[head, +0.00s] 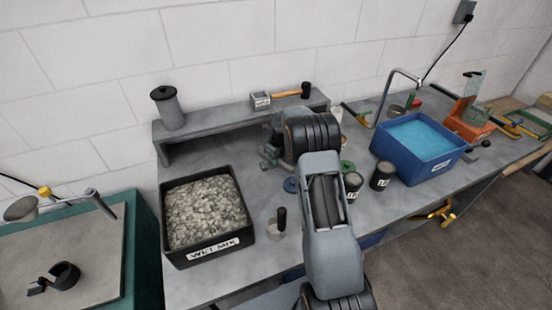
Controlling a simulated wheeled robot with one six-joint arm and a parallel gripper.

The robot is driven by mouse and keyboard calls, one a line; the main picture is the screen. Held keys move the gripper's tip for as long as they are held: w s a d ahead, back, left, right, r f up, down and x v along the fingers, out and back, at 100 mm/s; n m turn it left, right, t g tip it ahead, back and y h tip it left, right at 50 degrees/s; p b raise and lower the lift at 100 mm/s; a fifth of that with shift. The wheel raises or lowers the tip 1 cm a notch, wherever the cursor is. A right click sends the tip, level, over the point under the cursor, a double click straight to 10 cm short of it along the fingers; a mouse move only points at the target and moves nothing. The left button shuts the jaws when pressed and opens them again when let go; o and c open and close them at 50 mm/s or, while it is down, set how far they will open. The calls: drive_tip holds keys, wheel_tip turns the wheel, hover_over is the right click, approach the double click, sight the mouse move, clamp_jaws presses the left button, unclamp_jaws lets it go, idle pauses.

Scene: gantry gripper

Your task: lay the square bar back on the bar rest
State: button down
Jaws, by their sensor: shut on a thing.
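My gripper (270,154) shows only in part at the middle of the bench, below the grey shelf and left of my arm's dark joint. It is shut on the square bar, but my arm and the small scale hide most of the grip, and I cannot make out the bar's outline. I cannot pick out the bar rest; it may be hidden behind my arm.
A black tub of wet mix (240,237) stands left on the grey bench. Dark cups (382,176) and a blue water tub (440,166) stand right.

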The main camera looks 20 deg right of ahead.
drive_tip(key=shift+f+b, duration=0.3)
drive_tip(key=shift+f, duration=0.25)
drive_tip(key=c, duration=1)
unclamp_jaws()
